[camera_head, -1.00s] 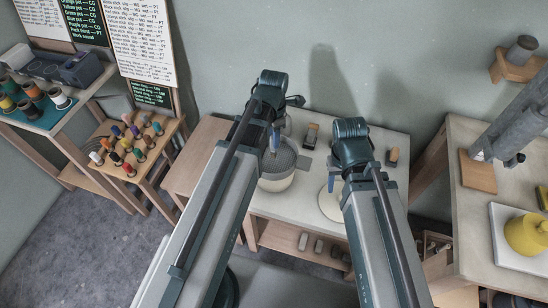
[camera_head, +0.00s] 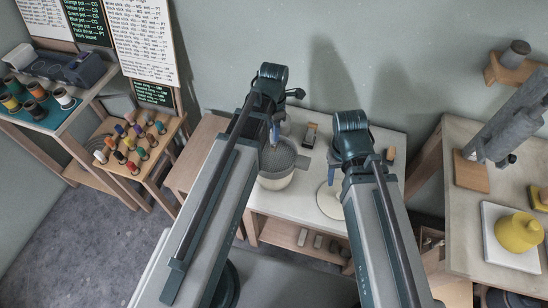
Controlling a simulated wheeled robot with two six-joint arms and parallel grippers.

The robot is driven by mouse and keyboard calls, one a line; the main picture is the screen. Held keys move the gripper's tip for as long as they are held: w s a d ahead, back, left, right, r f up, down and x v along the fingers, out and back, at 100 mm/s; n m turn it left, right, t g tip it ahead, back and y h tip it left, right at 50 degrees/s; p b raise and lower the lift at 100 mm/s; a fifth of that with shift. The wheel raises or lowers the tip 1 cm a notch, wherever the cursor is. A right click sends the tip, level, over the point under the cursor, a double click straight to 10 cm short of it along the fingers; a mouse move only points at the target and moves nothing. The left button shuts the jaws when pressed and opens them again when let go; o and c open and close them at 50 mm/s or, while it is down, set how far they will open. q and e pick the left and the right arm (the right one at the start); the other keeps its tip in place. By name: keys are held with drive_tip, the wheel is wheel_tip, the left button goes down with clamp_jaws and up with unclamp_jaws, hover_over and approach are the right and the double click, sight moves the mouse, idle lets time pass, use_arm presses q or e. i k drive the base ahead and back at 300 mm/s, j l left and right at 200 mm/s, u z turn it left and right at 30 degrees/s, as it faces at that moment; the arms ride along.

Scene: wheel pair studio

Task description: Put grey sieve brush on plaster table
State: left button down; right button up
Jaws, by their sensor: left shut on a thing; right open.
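My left gripper (camera_head: 275,132) is over the sieve on the white bucket (camera_head: 275,180) at the centre table. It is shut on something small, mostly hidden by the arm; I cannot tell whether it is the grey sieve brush. My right gripper (camera_head: 331,174) is open, above a pale round disc (camera_head: 329,200) on the same table. A dark block with a pale part (camera_head: 310,135) lies at the back of this pale-topped table (camera_head: 285,207). Another pale-topped table (camera_head: 458,135) stands at the right. The pictures do not label either as the plaster table.
A low rack of coloured-topped pieces (camera_head: 134,167) stands left. A wooden stand (camera_head: 195,150) adjoins the centre table.

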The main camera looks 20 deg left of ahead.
sight(315, 188)
drive_tip(key=j+z, duration=0.1)
drive_tip(key=z, duration=0.7)
drive_tip(key=j+z, duration=0.1)
drive_tip(key=z, duration=0.3)
drive_tip(key=k+j, duration=0.45)
drive_tip(key=j, duration=0.1)
